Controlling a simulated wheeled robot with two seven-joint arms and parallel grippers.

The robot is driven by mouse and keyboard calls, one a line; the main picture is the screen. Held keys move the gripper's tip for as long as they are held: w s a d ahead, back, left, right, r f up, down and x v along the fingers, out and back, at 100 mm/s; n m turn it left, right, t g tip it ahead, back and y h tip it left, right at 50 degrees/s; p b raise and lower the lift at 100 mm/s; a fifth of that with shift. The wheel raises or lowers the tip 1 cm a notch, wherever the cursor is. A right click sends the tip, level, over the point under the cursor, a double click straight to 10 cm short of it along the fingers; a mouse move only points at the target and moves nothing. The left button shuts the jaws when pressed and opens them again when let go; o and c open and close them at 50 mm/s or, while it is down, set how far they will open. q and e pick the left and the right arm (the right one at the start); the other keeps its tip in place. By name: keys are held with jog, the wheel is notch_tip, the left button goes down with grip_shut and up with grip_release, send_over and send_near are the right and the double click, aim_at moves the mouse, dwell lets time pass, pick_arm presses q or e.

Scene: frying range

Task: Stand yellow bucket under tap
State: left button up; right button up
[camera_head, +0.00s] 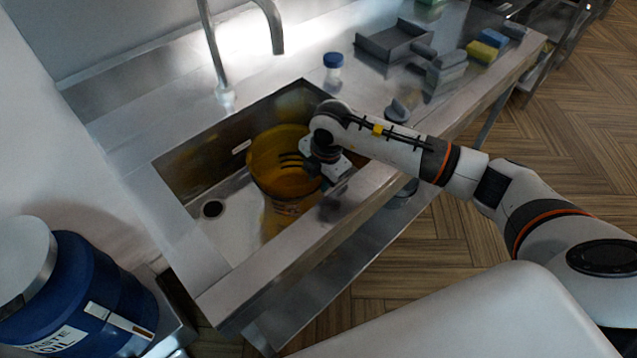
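The yellow bucket (262,178) is a translucent amber pail standing in the sink basin (226,232), towards its right side. It looks upright, with its open top facing up. The tap (212,50) rises behind the sink, and its curved spout (275,30) ends above and behind the bucket in this view. My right gripper (291,161) is at the bucket's right rim, with its dark fingers reaching over the opening. The gripper body hides that part of the rim, so I cannot tell whether the fingers grip it. My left gripper is not in view.
A drain hole (213,209) lies left of the bucket on bare basin floor. A blue-capped bottle (333,72), a grey tray (392,42) and sponges (482,51) sit on the counter. A blue waste-oil drum (85,290) stands at lower left. The sink's front edge (290,255) is raised.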

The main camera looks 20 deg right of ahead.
notch_tip(320, 180, up, 9)
jog(key=s, duration=0.1)
jog(key=shift+s+d+b, duration=0.2)
jog(key=shift+d+b, duration=0.05)
jog(key=shift+b, duration=0.05)
